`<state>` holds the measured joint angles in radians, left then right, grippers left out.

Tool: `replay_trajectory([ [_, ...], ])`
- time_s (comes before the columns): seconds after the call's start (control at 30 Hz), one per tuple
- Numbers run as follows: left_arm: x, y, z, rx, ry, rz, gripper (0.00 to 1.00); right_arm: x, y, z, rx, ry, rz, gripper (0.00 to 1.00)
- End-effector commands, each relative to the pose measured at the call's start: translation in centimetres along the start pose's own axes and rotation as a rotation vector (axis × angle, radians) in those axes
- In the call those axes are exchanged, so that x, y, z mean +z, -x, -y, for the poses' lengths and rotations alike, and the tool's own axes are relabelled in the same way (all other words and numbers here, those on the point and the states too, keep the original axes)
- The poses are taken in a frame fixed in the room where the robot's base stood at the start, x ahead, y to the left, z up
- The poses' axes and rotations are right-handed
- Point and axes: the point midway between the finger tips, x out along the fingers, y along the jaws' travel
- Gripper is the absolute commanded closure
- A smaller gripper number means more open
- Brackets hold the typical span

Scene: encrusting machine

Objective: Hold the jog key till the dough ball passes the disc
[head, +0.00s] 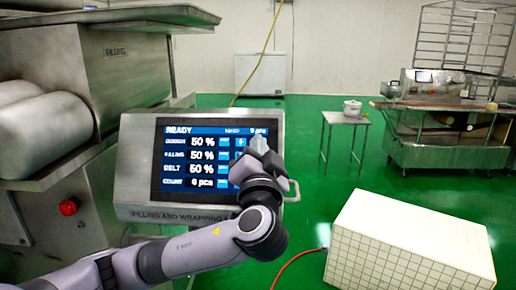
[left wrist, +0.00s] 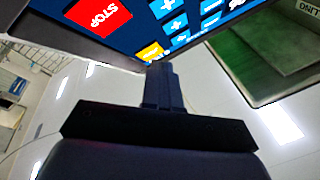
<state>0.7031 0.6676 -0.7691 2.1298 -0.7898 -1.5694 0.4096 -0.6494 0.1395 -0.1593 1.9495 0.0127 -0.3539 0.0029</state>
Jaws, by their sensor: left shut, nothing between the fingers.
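The control panel (head: 215,205) has a lit touch screen (head: 175,160) reading READY, with dough, filling and belt at 50 % and a count row. My left gripper (head: 258,146) is shut and empty, in front of the screen's right side, covering part of it. In the left wrist view its closed fingers (left wrist: 160,72) point at the screen's edge, close to a yellow key (left wrist: 150,52). The yellow key's label is unreadable, and I cannot tell whether the fingers touch it. A red STOP key (left wrist: 97,17) is beside it. I see no dough ball or disc. My right gripper is out of view.
A steel machine (head: 125,65) marked FILLING stands left, with a red button (head: 68,208) on its side. A white gridded block (head: 410,245) is at the front right. A small table (head: 345,118) and a cart (head: 440,150) stand behind on the green floor.

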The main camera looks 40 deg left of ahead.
Motion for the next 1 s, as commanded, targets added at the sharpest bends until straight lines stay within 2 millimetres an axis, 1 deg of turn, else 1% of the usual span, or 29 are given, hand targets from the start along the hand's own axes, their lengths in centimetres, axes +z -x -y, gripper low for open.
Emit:
replay_trajectory([
  [1.0, 0.42, -0.55, -0.44, 0.001, 0.0, 0.001, 1.0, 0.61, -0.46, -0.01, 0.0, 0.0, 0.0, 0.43],
])
